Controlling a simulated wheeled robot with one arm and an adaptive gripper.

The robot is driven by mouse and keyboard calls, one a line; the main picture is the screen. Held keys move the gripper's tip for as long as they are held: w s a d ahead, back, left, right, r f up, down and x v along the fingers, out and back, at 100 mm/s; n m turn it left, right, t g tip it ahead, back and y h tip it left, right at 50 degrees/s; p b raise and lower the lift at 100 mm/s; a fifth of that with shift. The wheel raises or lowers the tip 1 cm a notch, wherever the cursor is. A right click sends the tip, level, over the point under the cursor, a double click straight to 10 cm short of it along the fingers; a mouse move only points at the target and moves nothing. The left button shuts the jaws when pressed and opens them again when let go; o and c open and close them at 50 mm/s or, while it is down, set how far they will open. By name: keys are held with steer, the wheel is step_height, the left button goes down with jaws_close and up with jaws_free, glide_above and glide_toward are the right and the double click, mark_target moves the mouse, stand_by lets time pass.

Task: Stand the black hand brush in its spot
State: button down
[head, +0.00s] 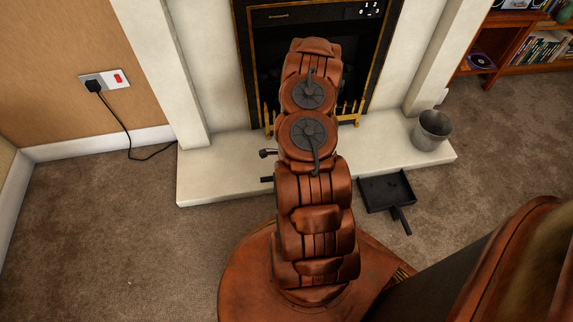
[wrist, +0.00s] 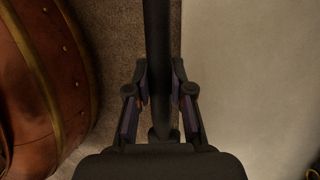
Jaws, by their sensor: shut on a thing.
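In the wrist view my gripper (wrist: 160,97) is shut on a dark, rod-like handle, which I take to be the black hand brush (wrist: 157,40). The handle runs from between the fingers to the top edge of the picture. Its bristles do not show. The gripper is over the line where the brown carpet meets the pale hearth. In the head view my arm hides most of the gripper and brush; small dark and metallic ends stick out left of the arm above the hearth. No marked spot for the brush can be made out.
The pale hearth slab (head: 220,180) lies before the fireplace. A grey metal bucket (head: 432,130) stands on its right end. A black dustpan (head: 385,192) lies on the carpet just in front. A black cord (head: 128,135) hangs from the wall socket. The left carpet is clear.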

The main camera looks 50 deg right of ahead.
steer(key=w+d, duration=0.1)
steer(key=d, duration=0.1)
steer(key=w+d+b, duration=0.1)
steer(key=w+d, duration=0.1)
steer(key=d, duration=0.1)
steer(key=w+d+b, duration=0.1)
steer(key=w+d, duration=0.1)
steer(key=shift+d+f, duration=0.25)
steer(key=shift+f, duration=0.15)
steer(key=shift+w+d+f+b, duration=0.1)
steer(key=shift+f+b, duration=0.2)
step_height(320, 180, down, 3)
steer(key=shift+b, duration=0.75)
steer(key=c, duration=1)
jaws_free()
steer(key=shift+c, duration=0.2)
steer(key=shift+r, duration=0.1)
